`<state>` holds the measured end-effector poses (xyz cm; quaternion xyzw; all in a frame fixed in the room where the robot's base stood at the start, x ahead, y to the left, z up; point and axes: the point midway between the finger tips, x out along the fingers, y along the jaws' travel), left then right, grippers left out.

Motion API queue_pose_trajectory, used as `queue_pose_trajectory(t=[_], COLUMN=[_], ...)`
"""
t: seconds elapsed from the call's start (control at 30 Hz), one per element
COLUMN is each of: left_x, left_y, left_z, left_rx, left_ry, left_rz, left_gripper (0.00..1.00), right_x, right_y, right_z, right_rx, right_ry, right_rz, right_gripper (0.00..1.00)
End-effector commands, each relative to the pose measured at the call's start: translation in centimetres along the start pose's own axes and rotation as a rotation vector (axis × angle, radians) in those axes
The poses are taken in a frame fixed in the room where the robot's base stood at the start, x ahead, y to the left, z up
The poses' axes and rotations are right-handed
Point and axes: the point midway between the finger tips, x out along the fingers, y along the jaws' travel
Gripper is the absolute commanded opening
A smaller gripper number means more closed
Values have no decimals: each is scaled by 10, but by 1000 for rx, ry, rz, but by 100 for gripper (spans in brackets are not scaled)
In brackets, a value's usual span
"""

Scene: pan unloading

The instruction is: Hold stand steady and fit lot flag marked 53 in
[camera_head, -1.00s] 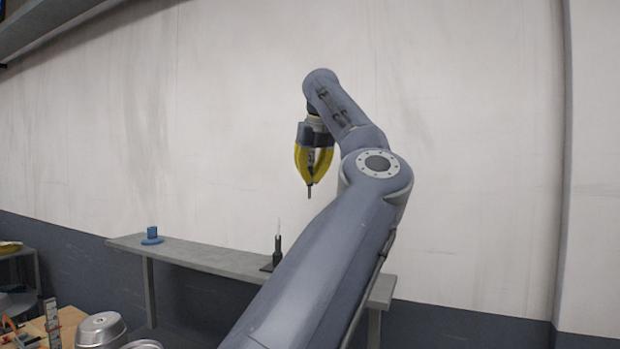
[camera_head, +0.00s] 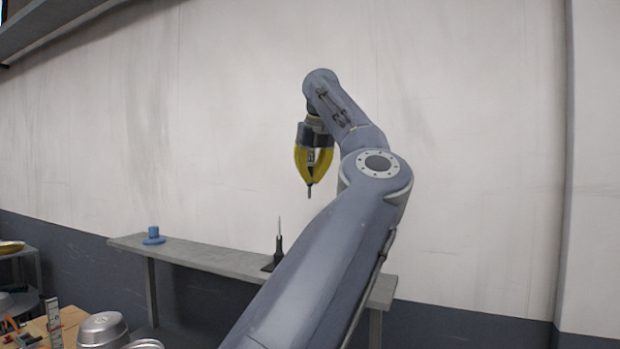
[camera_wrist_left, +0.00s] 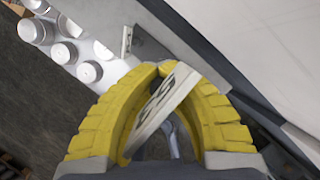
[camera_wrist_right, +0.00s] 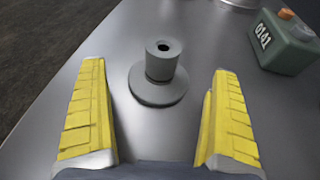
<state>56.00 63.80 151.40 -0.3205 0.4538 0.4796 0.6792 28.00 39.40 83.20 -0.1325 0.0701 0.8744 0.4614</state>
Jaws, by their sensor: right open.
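The lot flag (camera_wrist_left: 160,108) is a pale plate with dark marking that looks like 53. My left gripper (camera_wrist_left: 165,74), with yellow fingers, is shut on it. In the head view this gripper (camera_head: 310,180) is high before the wall, with a thin stem pointing down below its tips. The grey stand (camera_wrist_right: 158,88) has a round base and an upright post with a dark hole in its top. It stands upright on a metal surface in the right wrist view. My right gripper (camera_wrist_right: 157,72) is open, with one finger on each side of the stand and visible gaps between.
A green container (camera_wrist_right: 286,42) marked 0141 is at the right wrist view's upper right. A narrow grey shelf (camera_head: 205,255) carries a blue stand (camera_head: 153,236) and a dark stand (camera_head: 277,254) with a thin spike. Metal pans (camera_head: 102,329) lie at lower left.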

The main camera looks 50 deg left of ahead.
Motion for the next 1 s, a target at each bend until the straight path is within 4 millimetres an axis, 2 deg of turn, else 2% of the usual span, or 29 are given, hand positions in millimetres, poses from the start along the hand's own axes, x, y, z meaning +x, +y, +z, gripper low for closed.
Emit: queue_pose_trajectory(t=[0.3, 0.67, 1.0], left_x=[0, 0, 0], left_y=[0, 0, 0], left_z=[0, 0, 0], left_rx=[0, 0, 0], left_ry=[0, 0, 0], left_rz=[0, 0, 0], left_gripper=[0, 0, 0], right_x=[16, 17, 17], right_y=[0, 0, 0], right_z=[1, 0, 0], right_rx=[-1, -1, 0], right_ry=[-1, -1, -1], right_rz=[0, 0, 0], right_gripper=[97, 97, 59])
